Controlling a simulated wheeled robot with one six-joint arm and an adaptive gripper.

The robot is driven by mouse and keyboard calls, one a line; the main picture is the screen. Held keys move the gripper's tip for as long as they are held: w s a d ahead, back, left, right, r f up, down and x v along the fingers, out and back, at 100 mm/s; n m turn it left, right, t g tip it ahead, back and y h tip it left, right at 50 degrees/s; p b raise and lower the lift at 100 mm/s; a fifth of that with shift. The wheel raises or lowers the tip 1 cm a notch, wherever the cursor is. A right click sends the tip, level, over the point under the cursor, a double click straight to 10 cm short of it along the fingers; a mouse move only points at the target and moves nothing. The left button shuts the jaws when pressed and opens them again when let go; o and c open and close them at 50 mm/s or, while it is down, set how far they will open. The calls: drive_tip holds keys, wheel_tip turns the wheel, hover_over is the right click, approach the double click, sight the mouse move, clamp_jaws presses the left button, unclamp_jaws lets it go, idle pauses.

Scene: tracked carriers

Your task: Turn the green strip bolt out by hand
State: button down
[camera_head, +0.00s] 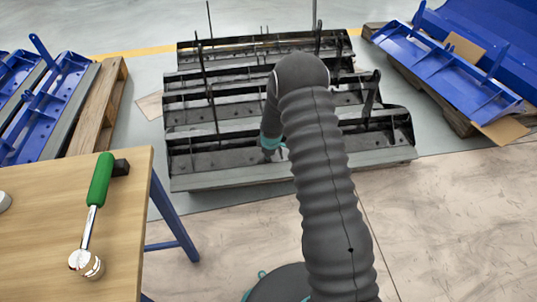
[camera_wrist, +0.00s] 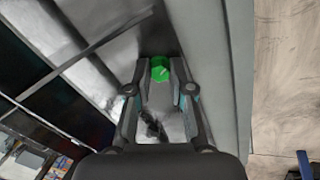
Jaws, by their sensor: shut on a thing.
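The green strip bolt (camera_wrist: 160,68) shows in the wrist view between the fingertips of my gripper (camera_wrist: 160,82). Its rounded green head sits at the ends of the fingers, and they are shut on it. Behind it is the grey metal of the carrier. In the head view my arm reaches to the near part of the black carrier (camera_head: 290,178), and my gripper is mostly hidden behind the arm there. The bolt cannot be made out in the head view.
Blue carriers lie on pallets at left (camera_head: 60,95) and right (camera_head: 450,70). Upright black posts rise from the carrier. Floor in front is clear.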

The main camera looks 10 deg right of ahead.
drive_tip(key=shift+n, duration=0.4)
drive_tip(key=n+p, duration=0.2)
drive_tip(key=n, duration=0.2)
drive_tip(key=shift+r, duration=0.1)
drive_tip(key=n+p, duration=0.1)
drive_tip(key=n, duration=0.2)
drive_tip(key=shift+n+p, duration=0.3)
drive_tip(key=shift+p, duration=0.1)
drive_tip(key=shift+n+p, duration=0.3)
drive_tip(key=shift+n, duration=0.5)
drive_tip(key=c, duration=1.2)
unclamp_jaws()
drive_tip(key=shift+a, duration=0.1)
drive_tip(key=shift+o, duration=0.2)
